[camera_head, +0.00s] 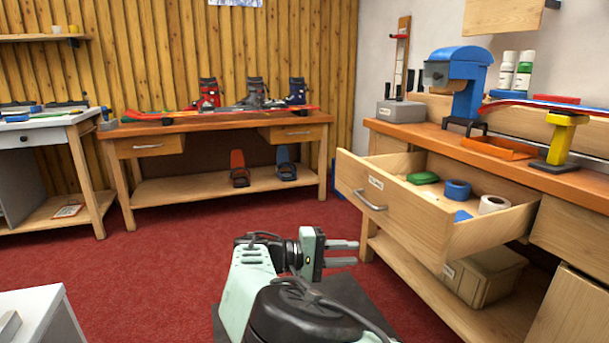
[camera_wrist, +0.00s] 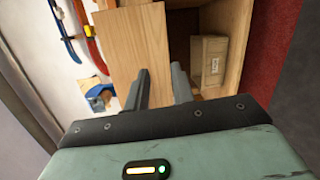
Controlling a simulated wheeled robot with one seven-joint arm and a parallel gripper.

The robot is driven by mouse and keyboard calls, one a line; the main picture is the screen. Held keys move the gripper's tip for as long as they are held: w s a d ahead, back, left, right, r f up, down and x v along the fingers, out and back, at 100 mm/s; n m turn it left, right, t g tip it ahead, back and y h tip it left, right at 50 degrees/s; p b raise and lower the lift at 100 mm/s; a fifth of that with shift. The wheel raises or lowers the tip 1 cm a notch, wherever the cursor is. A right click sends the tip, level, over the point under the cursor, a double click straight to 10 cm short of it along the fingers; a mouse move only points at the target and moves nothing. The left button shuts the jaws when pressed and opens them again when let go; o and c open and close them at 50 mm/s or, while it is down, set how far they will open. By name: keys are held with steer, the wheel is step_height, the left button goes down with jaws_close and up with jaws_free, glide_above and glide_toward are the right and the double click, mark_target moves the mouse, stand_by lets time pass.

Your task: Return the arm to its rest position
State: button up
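My gripper (camera_head: 342,253) is in the lower middle of the head view, at the end of my pale green arm. Its two grey fingers point right, towards the workbench, with a gap between them and nothing held. In the wrist view my gripper (camera_wrist: 161,84) also shows its fingers apart and empty. The arm is folded low above my base, left of the pulled-out wooden drawer (camera_head: 395,209). The fingertips appear short of the drawer front; the exact distance is hard to tell.
The open drawer holds a green item (camera_head: 423,178), a blue tape roll (camera_head: 457,190) and a white roll (camera_head: 493,204). A beige bin (camera_head: 483,277) sits on the shelf below; it shows in the wrist view (camera_wrist: 209,62). Red carpet (camera_head: 150,260) is clear to the left.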

steer(key=s+d+f+g+y, duration=0.3)
steer(key=s+d+g+y, duration=0.2)
steer(key=s+d+y, duration=0.35)
steer(key=s+a+r+n+t+y, duration=0.1)
steer(key=s+r+y, duration=0.2)
steer(key=s, duration=0.6)
steer(key=s+a+r+n+y, duration=0.1)
steer(key=s+r+n+y, duration=0.15)
steer(key=s, duration=0.65)
steer(key=s+a+r+n+t+y, duration=0.1)
steer(key=s+a+r+y, duration=0.15)
steer(key=s, duration=0.55)
step_height(320, 180, up, 33)
steer(key=s+d+p, duration=0.1)
steer(key=p, duration=3.1)
steer(key=shift+r+y+p, duration=0.15)
steer(key=shift+y+p, duration=0.15)
steer(key=shift+y, duration=0.05)
steer(key=shift+d, duration=0.15)
